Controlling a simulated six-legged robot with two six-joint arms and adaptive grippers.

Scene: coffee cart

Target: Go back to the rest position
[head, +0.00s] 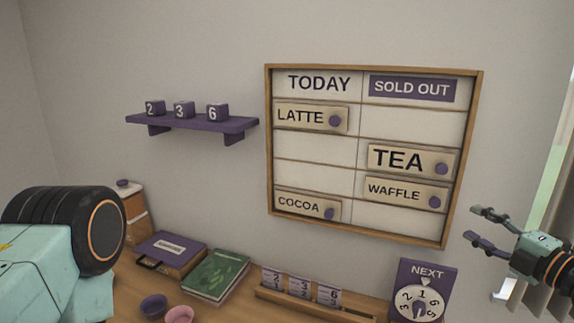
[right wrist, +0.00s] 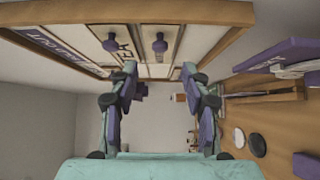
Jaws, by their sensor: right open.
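My right gripper (head: 473,223) is open and empty in the head view, just right of the menu board's lower right edge. In the right wrist view its two fingers (right wrist: 159,72) stand wide apart with nothing between them. The menu board (head: 463,160) hangs on the wall; it also fills the top of the right wrist view (right wrist: 215,12). Under TODAY are the LATTE (head: 300,116) and COCOA (head: 299,205) tiles. Under SOLD OUT are TEA (head: 398,158) and WAFFLE (head: 393,188). My left arm shows at the left; its gripper is out of view.
A purple shelf (head: 225,124) holds number cubes 2, 3 and 6. On the counter are a purple box (head: 172,246), a green book (head: 217,272), a wooden card holder (head: 352,309), a NEXT dial (head: 421,302) and two cups (head: 180,315). A window is at the right.

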